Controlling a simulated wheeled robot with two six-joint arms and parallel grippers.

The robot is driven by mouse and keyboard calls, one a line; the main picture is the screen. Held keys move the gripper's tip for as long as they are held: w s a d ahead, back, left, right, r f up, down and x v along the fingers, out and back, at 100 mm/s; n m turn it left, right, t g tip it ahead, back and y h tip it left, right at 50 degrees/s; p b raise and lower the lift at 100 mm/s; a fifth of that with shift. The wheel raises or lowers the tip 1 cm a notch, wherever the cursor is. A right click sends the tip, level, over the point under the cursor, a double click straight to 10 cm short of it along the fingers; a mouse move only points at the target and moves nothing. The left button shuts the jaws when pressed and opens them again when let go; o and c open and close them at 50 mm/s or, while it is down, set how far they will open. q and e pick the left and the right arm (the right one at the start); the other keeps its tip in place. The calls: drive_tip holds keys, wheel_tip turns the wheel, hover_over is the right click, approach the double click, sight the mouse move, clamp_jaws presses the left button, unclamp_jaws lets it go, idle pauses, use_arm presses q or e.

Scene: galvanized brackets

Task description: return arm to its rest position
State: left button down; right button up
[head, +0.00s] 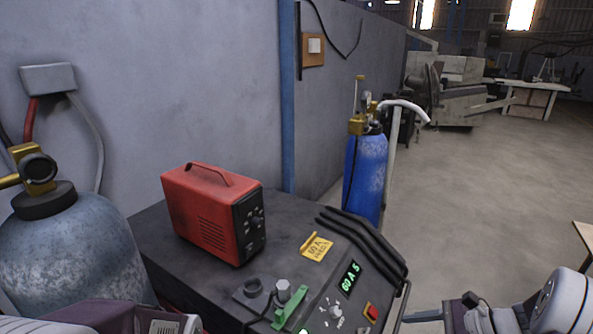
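My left arm (120,316) shows only as a dark link with a pale label at the bottom left edge; its fingertips are out of the picture. My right arm (560,302) comes in at the bottom right corner, white and dark grey. A thin grey bar (425,316) beside its dark end may be part of the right gripper (465,316), but the lower edge cuts it off and I cannot tell whether it is open or shut. I see no object held by either arm.
A dark machine cabinet (190,262) with a lit panel stands in front, a red power unit (212,212) on top. A grey gas cylinder (70,255) is at left, a blue cylinder (364,175) behind. A table corner (584,236) shows at right. The floor (480,200) between is clear.

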drive_tip(key=a+n+g, duration=0.3)
drive_tip(key=a+n, duration=0.1)
drive_tip(key=a, duration=0.6)
drive_tip(key=s+a+f+n+g+h+b, duration=0.2)
drive_tip(key=s+a+n+g+h, duration=0.1)
drive_tip(key=s+a+n, duration=0.4)
use_arm(q)
drive_tip(key=f, duration=0.3)
drive_tip(key=shift+w+a+f+b, duration=0.1)
drive_tip(key=shift+w+a+b, duration=0.15)
drive_tip(key=shift+b, duration=0.15)
use_arm(e)
drive_tip(key=s+d+f+n+t+h, duration=0.2)
drive_tip(key=d+f+n+h, duration=0.3)
drive_tip(key=n, duration=0.4)
drive_tip(key=shift+s+d+t+h, duration=0.3)
drive_tip(key=shift+s+d+h, duration=0.15)
drive_tip(key=shift+d+h, duration=0.4)
use_arm(q)
drive_tip(key=shift+a, duration=0.15)
drive_tip(key=shift+s, duration=0.1)
